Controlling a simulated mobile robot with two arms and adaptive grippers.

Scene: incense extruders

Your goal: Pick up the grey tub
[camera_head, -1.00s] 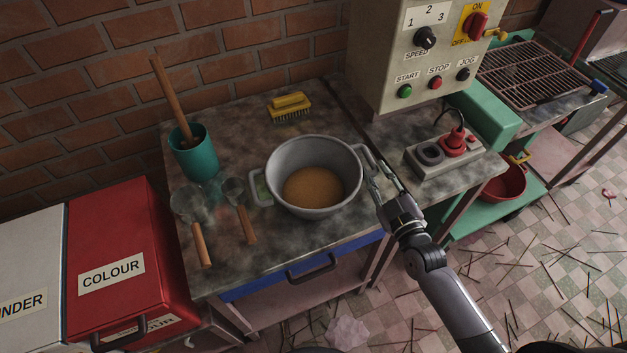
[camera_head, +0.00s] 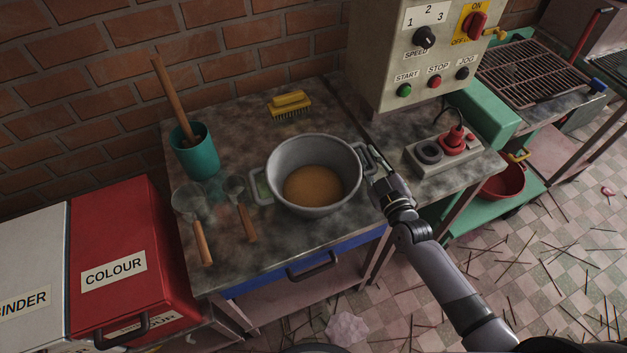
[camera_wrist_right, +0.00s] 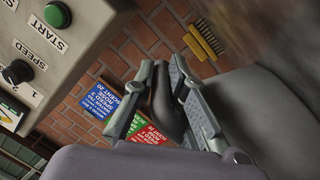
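The grey tub (camera_head: 283,157) stands upright on the dark worktop, with a loop handle on each side and a brown mass inside. My right gripper (camera_head: 374,162) is at the tub's right handle. In the right wrist view the dark grey handle (camera_wrist_right: 166,100) lies between my two fingers (camera_wrist_right: 163,72), which are close together with the handle filling the gap at their tips. The tub's wall (camera_wrist_right: 268,100) fills the right of that view. The tub appears to rest on the worktop. My left gripper is out of view.
A teal cup (camera_head: 196,158) with a wooden stick, two scoops (camera_head: 189,202) and a yellow brush (camera_head: 290,102) surround the tub. A control box (camera_head: 413,60) and a socket block (camera_head: 430,155) stand to its right. The red COLOUR bin (camera_head: 120,240) is at left.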

